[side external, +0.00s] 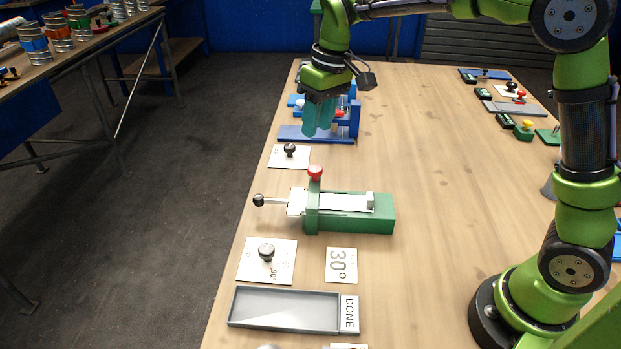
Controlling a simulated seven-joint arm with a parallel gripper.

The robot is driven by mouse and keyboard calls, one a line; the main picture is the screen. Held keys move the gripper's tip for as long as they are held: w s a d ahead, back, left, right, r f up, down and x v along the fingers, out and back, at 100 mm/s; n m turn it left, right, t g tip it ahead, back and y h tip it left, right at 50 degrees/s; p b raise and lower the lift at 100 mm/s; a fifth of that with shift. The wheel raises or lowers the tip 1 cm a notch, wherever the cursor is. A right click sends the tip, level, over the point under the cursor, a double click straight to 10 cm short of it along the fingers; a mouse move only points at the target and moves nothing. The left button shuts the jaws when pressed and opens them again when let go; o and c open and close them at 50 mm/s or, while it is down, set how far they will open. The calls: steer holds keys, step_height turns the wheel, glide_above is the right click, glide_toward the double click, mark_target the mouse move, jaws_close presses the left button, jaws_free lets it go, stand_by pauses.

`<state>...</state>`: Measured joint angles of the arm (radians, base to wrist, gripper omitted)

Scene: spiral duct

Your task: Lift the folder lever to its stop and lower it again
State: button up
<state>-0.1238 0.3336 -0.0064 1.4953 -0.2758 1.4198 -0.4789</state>
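The green folder (355,222) stands near the table's left side with a pale sheet (345,201) lying on it. What looks like its lever (271,201) sticks out to the left, close to level, and ends in a black ball (258,200). A red knob (315,171) sits on top of the folder's upright. My gripper (318,130) points down with teal fingers, well behind the folder, over or in front of a blue device (318,135). It is clear of the lever. Whether its fingers are apart cannot be made out.
A white plate with a black knob (290,150) lies behind the folder. In front are a white plate with a knob (267,255), a 30° card (341,265) and a grey DONE tray (285,309). The table's middle is clear.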

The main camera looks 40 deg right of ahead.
mark_target(278, 200)
steer(key=w+a+f+n+g, duration=0.2)
steer(key=w+a+n+g, duration=0.15)
steer(key=w+n, duration=0.4)
steer(key=shift+t, duration=0.35)
steer(key=a+f, duration=0.1)
steer(key=f, duration=0.4)
steer(key=s+a+f, duration=0.1)
steer(key=f, duration=0.4)
steer(key=s+a+f, duration=0.1)
steer(key=f, duration=0.4)
steer(key=shift+a+f, duration=0.1)
steer(key=shift+f, duration=0.3)
jaws_close()
